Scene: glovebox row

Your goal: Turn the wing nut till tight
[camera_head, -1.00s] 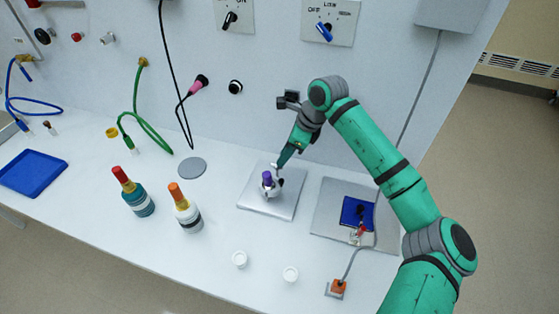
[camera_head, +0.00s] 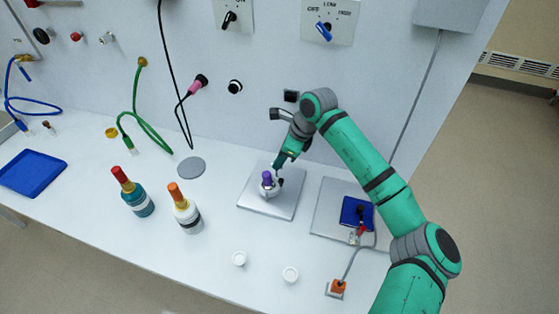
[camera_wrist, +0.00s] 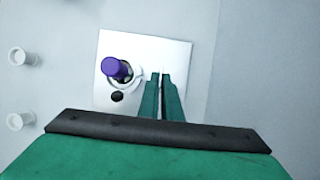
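A small purple-topped bottle or vial (camera_head: 267,178) stands upright in a light ring clamp on a square metal plate (camera_head: 287,208). In the wrist view the purple top (camera_wrist: 115,69) is left of my fingers, with the ring around it. A small dark knob-like part (camera_wrist: 117,97), perhaps the wing nut, sits beside the ring; it also shows in the head view (camera_head: 281,182). Its wings cannot be made out. My gripper (camera_wrist: 161,76) has its green fingers slightly apart, with nothing between them. In the head view my gripper (camera_head: 278,166) is just above and behind the clamp, apart from the dark part.
Two bottles, one teal (camera_head: 138,199) and one white (camera_head: 187,214), stand left of the plate. Two white cups (camera_head: 239,259) (camera_head: 290,275) stand in front. A wall rises behind.

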